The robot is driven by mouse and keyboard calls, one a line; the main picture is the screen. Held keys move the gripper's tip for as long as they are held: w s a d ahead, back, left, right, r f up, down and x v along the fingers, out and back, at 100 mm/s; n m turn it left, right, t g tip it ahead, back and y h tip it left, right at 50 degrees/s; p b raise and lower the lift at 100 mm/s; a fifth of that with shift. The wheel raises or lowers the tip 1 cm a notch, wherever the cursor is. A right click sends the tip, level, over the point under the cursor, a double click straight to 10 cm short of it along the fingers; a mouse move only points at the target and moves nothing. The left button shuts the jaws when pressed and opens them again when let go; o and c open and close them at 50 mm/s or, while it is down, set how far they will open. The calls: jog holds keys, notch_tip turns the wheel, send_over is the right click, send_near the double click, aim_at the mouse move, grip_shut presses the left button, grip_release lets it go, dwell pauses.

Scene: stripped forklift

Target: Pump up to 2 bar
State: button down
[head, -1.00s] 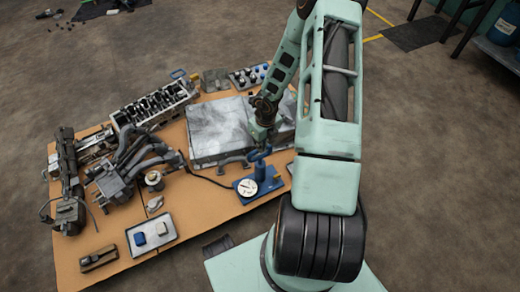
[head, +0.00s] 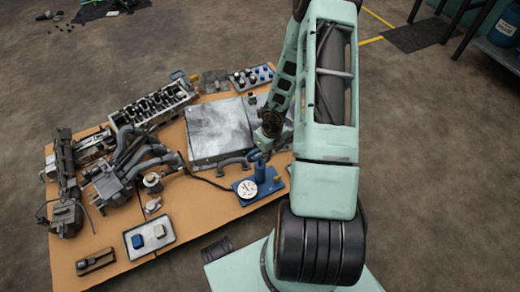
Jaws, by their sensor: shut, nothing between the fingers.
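The blue hand pump (head: 262,174) stands on its base near the front right edge of the orange-brown board. Its round white gauge (head: 247,189) faces up at the front of the base. The needle reading is too small to make out. A dark hose runs left from the pump towards the engine parts. My gripper (head: 264,147) is just above the top of the pump, shut and empty. Whether its fingers touch the blue handle (head: 254,155) cannot be told. My own arm hides part of the board to the right.
A large grey metal plate (head: 222,132) lies behind the pump. Pipes and engine parts (head: 118,180) fill the left. A tray (head: 150,236) with a blue and a white block lies at the front left.

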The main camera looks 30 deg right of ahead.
jog(key=shift+r, duration=0.1)
notch_tip(320, 180, up, 12)
jog(key=s, duration=0.1)
jog(key=shift+d, duration=0.15)
dwell(0.4)
dwell(1.8)
